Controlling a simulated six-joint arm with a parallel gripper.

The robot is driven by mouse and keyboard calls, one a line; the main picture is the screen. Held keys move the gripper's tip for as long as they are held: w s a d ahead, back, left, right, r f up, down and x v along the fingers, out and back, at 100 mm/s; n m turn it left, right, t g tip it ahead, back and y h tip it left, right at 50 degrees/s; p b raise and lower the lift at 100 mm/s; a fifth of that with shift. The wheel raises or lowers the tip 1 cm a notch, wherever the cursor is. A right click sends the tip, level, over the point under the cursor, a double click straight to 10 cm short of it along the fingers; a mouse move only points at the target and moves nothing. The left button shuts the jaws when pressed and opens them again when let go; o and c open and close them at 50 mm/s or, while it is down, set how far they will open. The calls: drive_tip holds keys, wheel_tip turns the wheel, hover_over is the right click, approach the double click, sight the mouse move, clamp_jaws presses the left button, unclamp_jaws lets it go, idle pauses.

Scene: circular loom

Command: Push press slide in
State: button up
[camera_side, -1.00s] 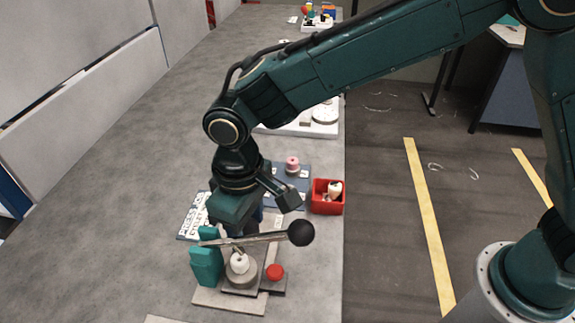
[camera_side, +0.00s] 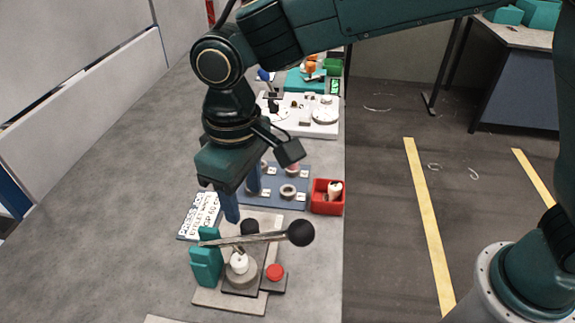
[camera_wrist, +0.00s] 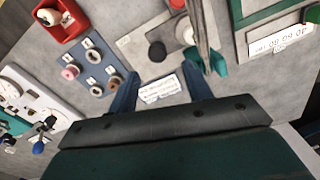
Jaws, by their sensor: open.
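The press stands at the front of the bench in the side view, with a pale base plate (camera_side: 225,300), a teal column (camera_side: 206,263) and a long lever (camera_side: 255,239) ending in a black ball. Below the lever, a round grey holder (camera_side: 240,280) carries a white piece (camera_side: 239,263). A black knob (camera_side: 250,227) stands at the back of the press; it also shows in the wrist view (camera_wrist: 157,52). My gripper (camera_side: 242,204) is open and empty, above and behind the press. Its blue fingers (camera_wrist: 160,88) are spread apart and touch nothing visible.
A red button (camera_side: 275,271) sits at the press's right. A white text card (camera_side: 199,216) lies left of my gripper. Behind are a blue board (camera_side: 300,203) with round holders and a red bin (camera_side: 327,209). The left bench is clear.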

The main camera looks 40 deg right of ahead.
wheel_tip(320, 180, up, 6)
drive_tip(key=shift+r, duration=0.2)
idle(0.4)
drive_tip(key=s+d+r+m+t+y, duration=0.1)
drive_tip(key=s+d+r+m, duration=0.15)
drive_tip(key=d, duration=0.85)
drive_tip(key=s+d+r+m+t, duration=0.1)
drive_tip(key=s+d+r+t, duration=0.2)
drive_tip(key=d, duration=0.7)
drive_tip(key=s+d+f+m+t+h, duration=0.1)
drive_tip(key=s+d+f+m, duration=0.1)
drive_tip(key=s+d, duration=1)
drive_tip(key=shift+s+f+t, duration=0.2)
drive_tip(key=shift+f+t, duration=0.1)
drive_tip(key=shift+f, duration=0.5)
